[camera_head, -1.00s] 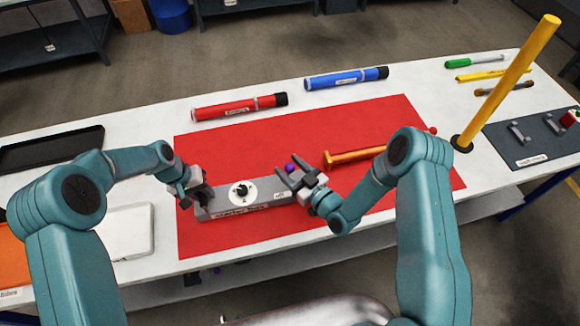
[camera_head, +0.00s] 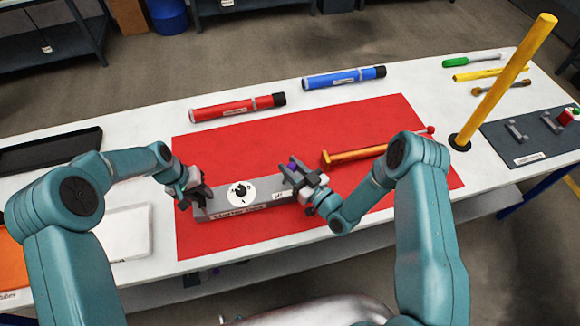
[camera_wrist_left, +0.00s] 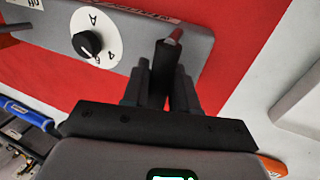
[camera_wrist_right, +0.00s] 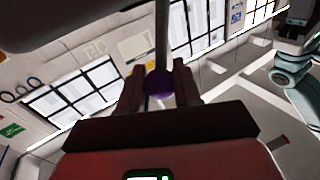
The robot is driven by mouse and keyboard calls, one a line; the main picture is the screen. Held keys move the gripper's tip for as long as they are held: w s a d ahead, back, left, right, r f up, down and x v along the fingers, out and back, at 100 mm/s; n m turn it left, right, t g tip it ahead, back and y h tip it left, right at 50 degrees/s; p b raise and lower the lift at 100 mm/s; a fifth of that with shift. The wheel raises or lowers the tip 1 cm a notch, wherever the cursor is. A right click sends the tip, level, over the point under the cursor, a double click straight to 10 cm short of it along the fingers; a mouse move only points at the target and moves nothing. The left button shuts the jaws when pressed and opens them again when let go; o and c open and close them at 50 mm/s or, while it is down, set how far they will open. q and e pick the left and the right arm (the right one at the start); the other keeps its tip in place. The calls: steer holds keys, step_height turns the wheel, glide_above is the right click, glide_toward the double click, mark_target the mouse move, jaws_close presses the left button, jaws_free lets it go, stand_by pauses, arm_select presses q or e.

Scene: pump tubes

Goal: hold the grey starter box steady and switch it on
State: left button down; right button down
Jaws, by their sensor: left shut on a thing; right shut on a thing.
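The grey starter box (camera_head: 262,212) lies on the red mat, with a white dial (camera_head: 238,193) and black knob on top. The dial also shows in the left wrist view (camera_wrist_left: 88,43). My left gripper (camera_head: 203,193) is shut at the box's left end, on a dark part between its fingers (camera_wrist_left: 163,75); the exact contact is partly hidden. My right gripper (camera_head: 295,172) is at the box's right end, shut on a purple knob (camera_wrist_right: 158,83). A grey rod (camera_wrist_right: 162,35) meets the knob in the right wrist view. A small label (camera_head: 278,195) sits beside that gripper.
Red (camera_head: 235,107) and blue (camera_head: 343,78) cylinders lie behind the mat. A yellow post (camera_head: 505,80) stands at the right. A black tray (camera_head: 50,152) is at the left. The mat behind the box is clear.

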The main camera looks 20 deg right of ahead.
steer(key=c, duration=0.8)
jaws_free()
steer(key=v, duration=1.2)
steer(key=shift+r, duration=0.1)
